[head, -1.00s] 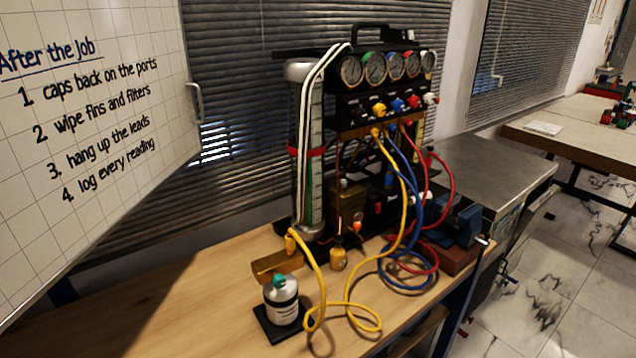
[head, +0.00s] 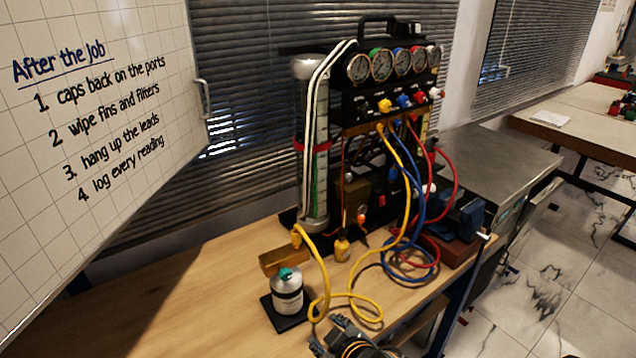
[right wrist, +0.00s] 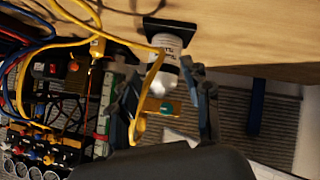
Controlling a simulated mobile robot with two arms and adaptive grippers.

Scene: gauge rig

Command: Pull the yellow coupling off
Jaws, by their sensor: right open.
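The yellow coupling (head: 297,236) is at the end of the yellow hose (head: 322,275), by the foot of the clear upright cylinder (head: 317,185). In the right wrist view, where the scene is upside down, the yellow coupling (right wrist: 137,130) shows close to one finger. My right gripper (head: 345,340) is at the bottom of the head view, in front of the bench items and apart from the coupling. In the right wrist view my right gripper (right wrist: 167,85) has its fingers spread, with nothing held between them. My left gripper is not in view.
A silver canister (head: 287,292) with a green top stands on a black pad, near a brass block (head: 281,261). A small yellow bottle-like part (head: 341,247) stands right of the coupling. Blue and red hoses loop at right. The bench's left side (head: 180,310) is clear.

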